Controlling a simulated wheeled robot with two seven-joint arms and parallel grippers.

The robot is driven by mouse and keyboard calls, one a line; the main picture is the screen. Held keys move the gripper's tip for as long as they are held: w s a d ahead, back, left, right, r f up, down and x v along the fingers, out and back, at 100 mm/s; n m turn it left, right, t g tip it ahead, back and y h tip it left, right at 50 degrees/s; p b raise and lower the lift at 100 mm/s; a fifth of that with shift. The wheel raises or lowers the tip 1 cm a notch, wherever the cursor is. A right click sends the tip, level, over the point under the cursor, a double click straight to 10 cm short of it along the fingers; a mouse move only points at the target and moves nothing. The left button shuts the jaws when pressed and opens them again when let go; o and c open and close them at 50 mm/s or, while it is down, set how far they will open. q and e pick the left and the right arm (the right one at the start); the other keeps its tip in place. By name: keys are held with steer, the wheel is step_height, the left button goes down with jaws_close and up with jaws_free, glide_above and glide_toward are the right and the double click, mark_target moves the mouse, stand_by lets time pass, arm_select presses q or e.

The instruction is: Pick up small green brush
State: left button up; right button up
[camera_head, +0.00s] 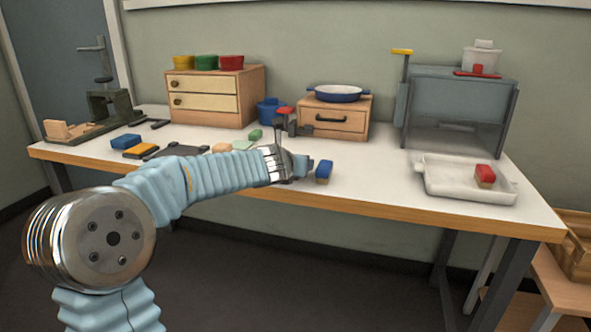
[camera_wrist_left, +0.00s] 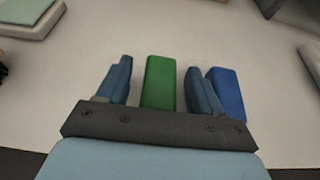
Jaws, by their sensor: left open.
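A green brush block (camera_wrist_left: 159,84) stands between the two spread fingers of my left gripper (camera_wrist_left: 159,68) in the left wrist view. Narrow gaps seem to show on both sides of it, so the fingers are apart from it. In the head view my left gripper (camera_head: 290,166) is low over the table's front part and hides this green block. A blue brush (camera_head: 323,172) stands just right of the gripper; it also shows beside the right finger in the wrist view (camera_wrist_left: 227,95). Another small green block (camera_head: 255,135) lies farther back. My right gripper is not in view.
A white tray (camera_head: 440,186) with a red brush (camera_head: 485,175) stands at the right. A small drawer box (camera_head: 345,120) with a blue pan is behind the gripper. Blue (camera_head: 126,142) and yellow (camera_head: 140,151) blocks lie left. Bare table (camera_head: 375,170) lies between blue brush and tray.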

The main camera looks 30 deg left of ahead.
arm_select(q)
steer(key=shift+w+a+f, duration=0.15)
steer(key=shift+w+f, duration=0.05)
steer(key=shift+w, duration=0.35)
steer(key=c, duration=1.1)
steer(key=shift+o, duration=0.2)
